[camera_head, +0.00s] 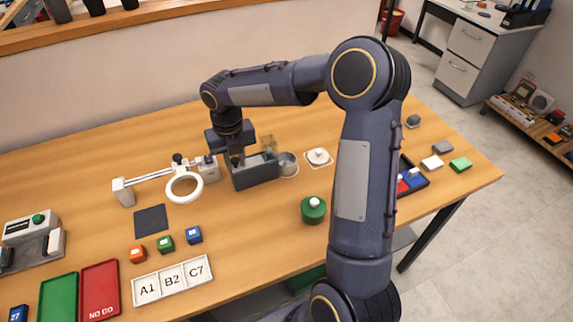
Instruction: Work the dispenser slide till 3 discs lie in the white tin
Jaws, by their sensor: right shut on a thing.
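The dispenser is a dark grey box (256,176) near the back middle of the table, with a clear amber-tinted tube (268,145) on it. My right gripper (237,160) points down at the box's left end and is shut, apparently on the slide's handle; its jaws and the grip are too small to see clearly. A small pale round tin (288,163) stands at the box's right end. I cannot make out any discs in it. My left gripper is not in view.
A ring magnifier (185,187) on a white arm stands left of the dispenser. A white knobbed piece (318,157) lies right of the tin, and a green round container (313,210) stands in front. Coloured cubes, a labelled tray (172,281) and red and green trays lie front left.

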